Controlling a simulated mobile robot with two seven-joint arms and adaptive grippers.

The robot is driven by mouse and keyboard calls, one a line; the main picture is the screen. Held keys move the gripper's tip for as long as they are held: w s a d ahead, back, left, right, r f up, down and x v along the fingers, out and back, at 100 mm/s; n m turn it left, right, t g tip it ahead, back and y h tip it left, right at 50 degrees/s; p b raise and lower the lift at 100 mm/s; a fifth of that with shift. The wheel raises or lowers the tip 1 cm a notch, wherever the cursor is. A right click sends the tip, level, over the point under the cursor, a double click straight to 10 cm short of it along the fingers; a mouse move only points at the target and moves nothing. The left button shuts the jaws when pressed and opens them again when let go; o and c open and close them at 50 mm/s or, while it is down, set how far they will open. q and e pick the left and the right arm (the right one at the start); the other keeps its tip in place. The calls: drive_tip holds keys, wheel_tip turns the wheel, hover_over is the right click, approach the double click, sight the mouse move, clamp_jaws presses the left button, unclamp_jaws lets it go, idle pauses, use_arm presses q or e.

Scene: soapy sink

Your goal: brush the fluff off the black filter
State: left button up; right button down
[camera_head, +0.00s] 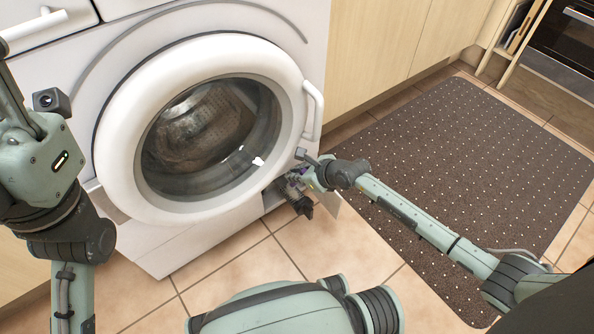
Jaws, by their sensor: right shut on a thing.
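My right gripper (301,204) is low at the washing machine's bottom right corner, in front of a small opening. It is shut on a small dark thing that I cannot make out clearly. Black and purplish-grey bits, possibly the black filter with fluff (291,186), show right beside the fingers. The fingers and wrist hide part of it, and no brush can be told apart. My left gripper (10,98) is at the left picture edge, partly cut off, in front of the machine's upper left; its fingertips are not clear.
The white washing machine (225,214) has its round door (121,130) shut. A small light flap (325,228) stands by the lower opening. A dark dotted mat (470,150) lies to the right. Tiled floor (240,272) is clear in front. Wooden cabinets (375,50) stand behind.

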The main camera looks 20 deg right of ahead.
drive_tip(key=shift+w+d+f, duration=0.1)
drive_tip(key=shift+d, duration=0.2)
drive_tip(key=shift+p, duration=0.9)
idle(2.5)
drive_tip(key=shift+a, duration=0.1)
drive_tip(key=shift+s+a+p, duration=0.25)
drive_tip(key=shift+a+p, duration=0.15)
drive_tip(key=shift+a, duration=0.15)
drive_tip(key=shift+s+a+p, duration=0.2)
drive_tip(key=shift+a+p, duration=0.15)
drive_tip(key=shift+a, duration=0.2)
